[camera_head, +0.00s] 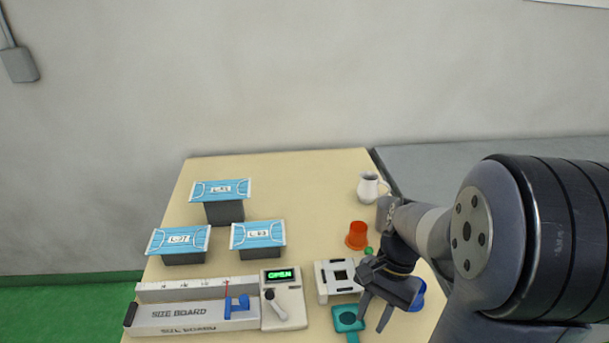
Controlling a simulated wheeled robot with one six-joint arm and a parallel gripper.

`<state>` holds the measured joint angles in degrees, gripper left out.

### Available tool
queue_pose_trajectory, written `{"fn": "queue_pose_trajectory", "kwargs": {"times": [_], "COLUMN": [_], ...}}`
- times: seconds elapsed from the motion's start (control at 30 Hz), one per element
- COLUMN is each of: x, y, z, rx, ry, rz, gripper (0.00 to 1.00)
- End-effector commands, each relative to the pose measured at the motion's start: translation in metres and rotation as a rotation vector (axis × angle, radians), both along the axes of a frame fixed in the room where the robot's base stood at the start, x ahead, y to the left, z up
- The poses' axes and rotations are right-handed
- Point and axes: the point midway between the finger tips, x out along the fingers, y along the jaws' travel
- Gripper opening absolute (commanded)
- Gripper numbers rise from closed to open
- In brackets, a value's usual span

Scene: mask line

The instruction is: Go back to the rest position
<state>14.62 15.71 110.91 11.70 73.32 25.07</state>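My gripper (374,316) hangs over the right front of the table, pointing down. Its two dark fingers are spread apart, and I see nothing held between them. The fingertips are just right of a teal paddle-like item (348,319); I cannot tell whether they touch it. My arm comes in from the right and hides the table's right front part. A blue round thing (421,297) shows partly behind the gripper.
Several blue masks on dark blocks, one of them at the back (221,188), stand on the table (290,185). A size board (180,313), a box reading OPEN (283,301), a white frame (332,279), an orange cup (356,236) and a white jug (369,187) stand there too.

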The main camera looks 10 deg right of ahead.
Motion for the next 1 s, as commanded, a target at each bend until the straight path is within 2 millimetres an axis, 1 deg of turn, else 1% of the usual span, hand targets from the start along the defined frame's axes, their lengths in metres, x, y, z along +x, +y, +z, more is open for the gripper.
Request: {"fn": "queue_pose_trajectory", "kwargs": {"times": [0.03,0.2,0.3,0.43,0.53,0.63,1.0], "x": [-0.004,-0.013,-0.017,-0.021,-0.023,-0.018,-0.018], "y": [0.003,0.012,0.016,0.021,0.022,0.022,0.022], "z": [-0.011,-0.041,-0.056,-0.07,-0.075,-0.074,-0.074], "rx": [0.002,0.001,0.002,0.001,-0.001,0.0,-0.001], "ry": [0.007,0.006,0.005,0.005,0.003,0.0,0.001], "rz": [0.002,0.002,0.001,0.001,0.001,0.001,0.003], "gripper": [0.29,0.29,0.29,0.29,0.29,0.29,0.29]}}
